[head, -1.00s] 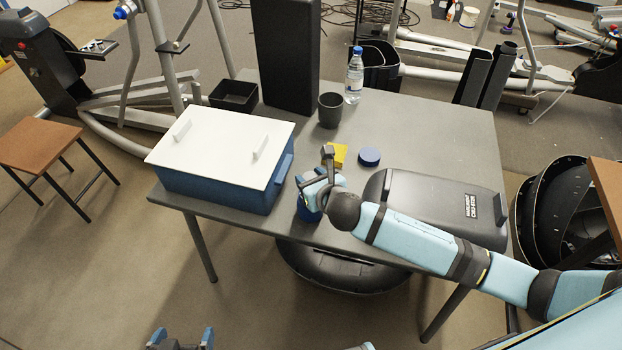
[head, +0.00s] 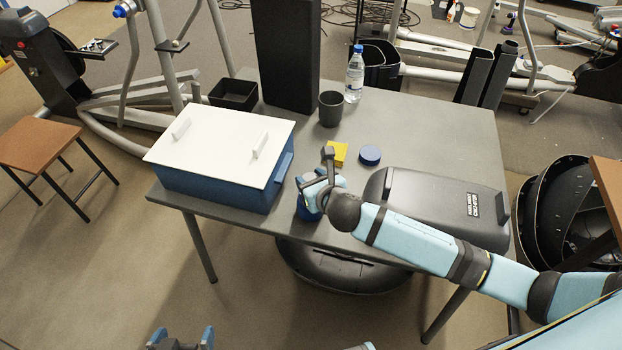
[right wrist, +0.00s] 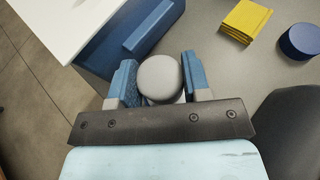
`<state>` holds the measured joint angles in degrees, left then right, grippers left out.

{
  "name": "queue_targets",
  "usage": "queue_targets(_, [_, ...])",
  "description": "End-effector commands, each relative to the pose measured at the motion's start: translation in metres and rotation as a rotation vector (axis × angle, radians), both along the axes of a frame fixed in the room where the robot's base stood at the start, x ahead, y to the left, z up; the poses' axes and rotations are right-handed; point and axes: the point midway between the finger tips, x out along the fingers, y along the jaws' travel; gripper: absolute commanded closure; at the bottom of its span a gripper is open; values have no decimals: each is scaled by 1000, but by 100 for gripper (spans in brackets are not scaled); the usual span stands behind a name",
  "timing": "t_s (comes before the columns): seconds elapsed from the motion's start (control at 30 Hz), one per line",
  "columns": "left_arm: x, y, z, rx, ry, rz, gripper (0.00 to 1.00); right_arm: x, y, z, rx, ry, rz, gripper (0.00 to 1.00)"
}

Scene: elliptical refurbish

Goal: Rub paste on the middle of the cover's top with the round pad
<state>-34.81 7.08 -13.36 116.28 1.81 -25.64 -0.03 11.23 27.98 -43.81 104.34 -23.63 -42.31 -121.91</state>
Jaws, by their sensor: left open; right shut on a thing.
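The dark grey cover (head: 430,205) with a white-lettered label lies on the right of the table, partly behind my right arm. My right gripper (head: 313,200) is low over the table's front edge, between the white-lidded box and the cover. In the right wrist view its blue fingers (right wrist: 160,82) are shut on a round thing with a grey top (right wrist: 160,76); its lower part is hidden. A flat blue disc (head: 369,155) lies behind the cover, also in the right wrist view (right wrist: 300,41). I cannot tell which is the pad. My left gripper (head: 180,340) is open and empty at the bottom edge.
A blue box (head: 215,188) with a white lid stands on the left of the table (head: 420,120). A yellow pad or cloth (head: 339,150) lies beside the disc. A dark cup (head: 331,108), a water bottle (head: 354,75) and a tall black block (head: 287,55) stand behind.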

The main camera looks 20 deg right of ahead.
Motion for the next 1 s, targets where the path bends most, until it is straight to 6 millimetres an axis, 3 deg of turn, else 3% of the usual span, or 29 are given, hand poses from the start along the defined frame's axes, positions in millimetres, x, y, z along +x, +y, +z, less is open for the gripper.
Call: queue_targets(1.0, [0, 0, -2, 1, -4, -2, 0, 0, 0, -10, 0, 1, 0, 77])
